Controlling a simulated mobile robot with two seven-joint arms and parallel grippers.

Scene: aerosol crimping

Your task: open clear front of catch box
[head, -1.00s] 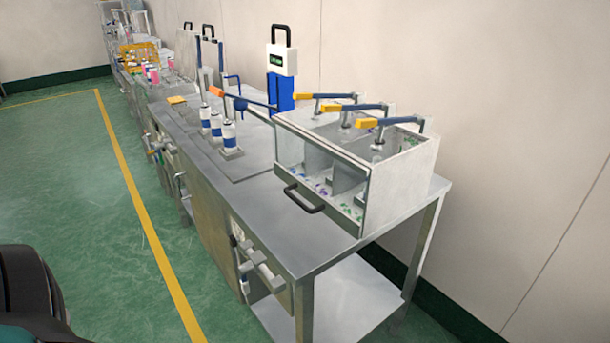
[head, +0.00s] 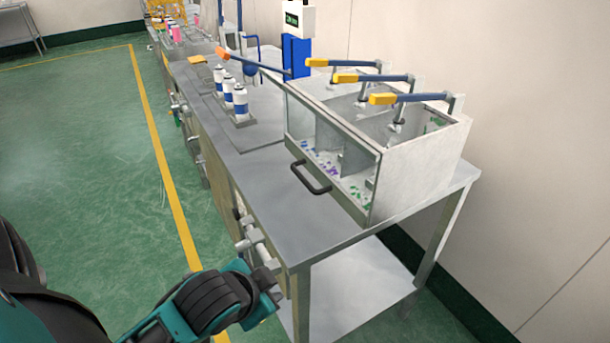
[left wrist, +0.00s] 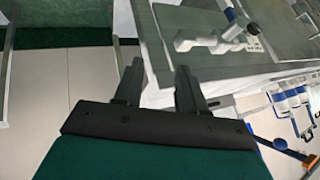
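The catch box (head: 425,170) stands on the near end of the steel bench in the head view. Its clear front (head: 351,163) is upright and shut, with a black handle (head: 309,178) projecting from its lower part. Coloured bits lie behind it in separate compartments. My left gripper (left wrist: 158,84) shows in the left wrist view with its two dark fingers apart and nothing between them. In the head view my left arm is low at the front, left of the bench and well away from the handle. My right gripper is not in view.
The steel bench (head: 290,215) has valve fittings (head: 262,245) on its front side, near my left arm. Three lever clamps with yellow grips (head: 383,99) sit over the box. White-and-blue cans (head: 240,103) stand further back. The green floor to the left is open.

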